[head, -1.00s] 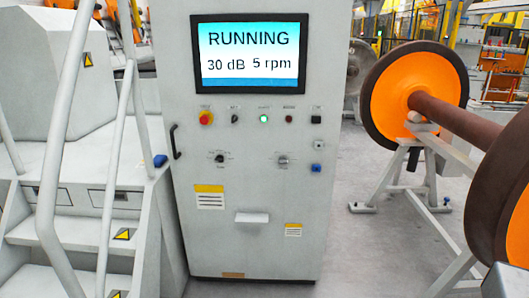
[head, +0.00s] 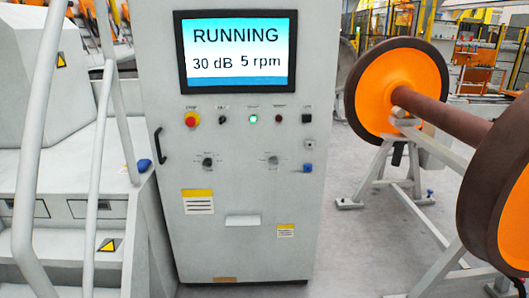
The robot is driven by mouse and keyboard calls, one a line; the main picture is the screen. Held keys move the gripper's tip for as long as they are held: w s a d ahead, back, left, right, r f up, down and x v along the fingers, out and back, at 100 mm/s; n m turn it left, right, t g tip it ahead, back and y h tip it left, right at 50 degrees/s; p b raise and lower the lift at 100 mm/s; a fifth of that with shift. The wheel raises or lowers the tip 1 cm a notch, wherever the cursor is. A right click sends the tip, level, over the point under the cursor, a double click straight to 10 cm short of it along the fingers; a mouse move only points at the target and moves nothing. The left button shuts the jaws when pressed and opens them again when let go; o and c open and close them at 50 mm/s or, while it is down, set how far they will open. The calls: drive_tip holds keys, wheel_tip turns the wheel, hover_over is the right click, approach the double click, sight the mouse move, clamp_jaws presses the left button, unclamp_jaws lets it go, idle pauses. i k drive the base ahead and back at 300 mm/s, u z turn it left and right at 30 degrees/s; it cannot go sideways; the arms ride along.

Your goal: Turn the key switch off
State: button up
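The key switch (head: 222,121) is a small dark knob in the top row of controls on the grey cabinet (head: 240,255). My gripper is not in view.
White stairs with handrails (head: 45,120) stand close on the cabinet's left. A wheelset with orange-faced wheels (head: 397,90) rests on a stand (head: 392,175) at the right. Grey floor (head: 350,250) is clear between cabinet and stand.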

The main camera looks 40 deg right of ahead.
sight(223, 119)
drive_tip(key=z, duration=0.95)
drive_tip(key=k, duration=0.95)
drive_tip(key=i, duration=0.65)
